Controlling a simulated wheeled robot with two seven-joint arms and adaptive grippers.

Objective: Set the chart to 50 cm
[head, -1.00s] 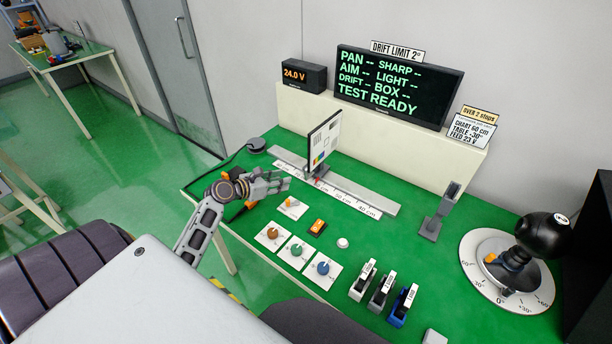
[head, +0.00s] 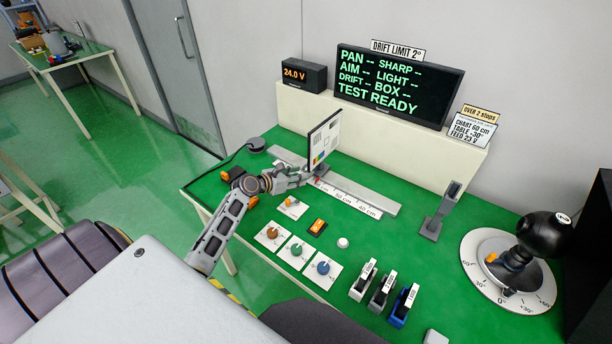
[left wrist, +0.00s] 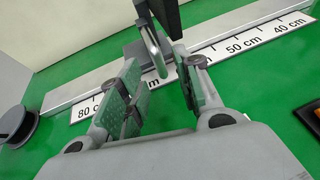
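The chart (head: 324,140) is a white upright board with colour patches on a carriage on the grey scale rail (head: 372,188). My left gripper (head: 303,177) is at the chart's foot. In the left wrist view my left gripper (left wrist: 160,80) is open, with one finger on either side of the post; I cannot tell whether either touches it. My right gripper is not in view.
The display (head: 400,88) reads TEST READY with dashes. A card (head: 472,130) stands on the cream ledge. Knobs (head: 303,251), several clamp-like holders (head: 381,290) and a grey stand (head: 440,210) occupy the green table. A black camera on a round dial (head: 508,271) is at right.

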